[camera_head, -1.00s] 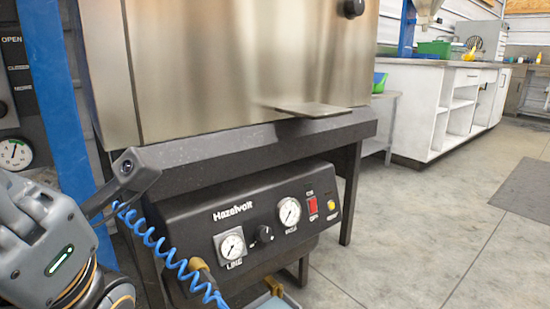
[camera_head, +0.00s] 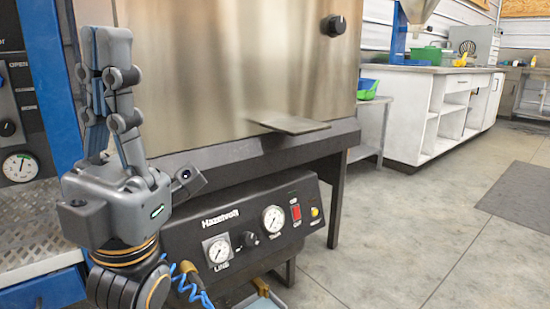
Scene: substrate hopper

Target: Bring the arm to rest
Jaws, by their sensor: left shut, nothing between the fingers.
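My left gripper (camera_head: 107,48) stands upright at the left of the head view, with its fingers pointing up and closed together. Nothing shows between the fingers. It is in front of the left edge of the large steel cabinet (camera_head: 220,75), with a blue post behind it. I cannot tell whether it touches the cabinet. The wrist and part of my left arm show below it. My right gripper is not in view.
Below the cabinet sits a black Hazelvolt control box (camera_head: 245,231) with gauges, a red switch and a coiled blue hose (camera_head: 190,287). A flat metal ledge (camera_head: 288,123) juts from the cabinet front. A white workbench (camera_head: 428,112) stands at the back right. The floor (camera_head: 400,230) at right is clear.

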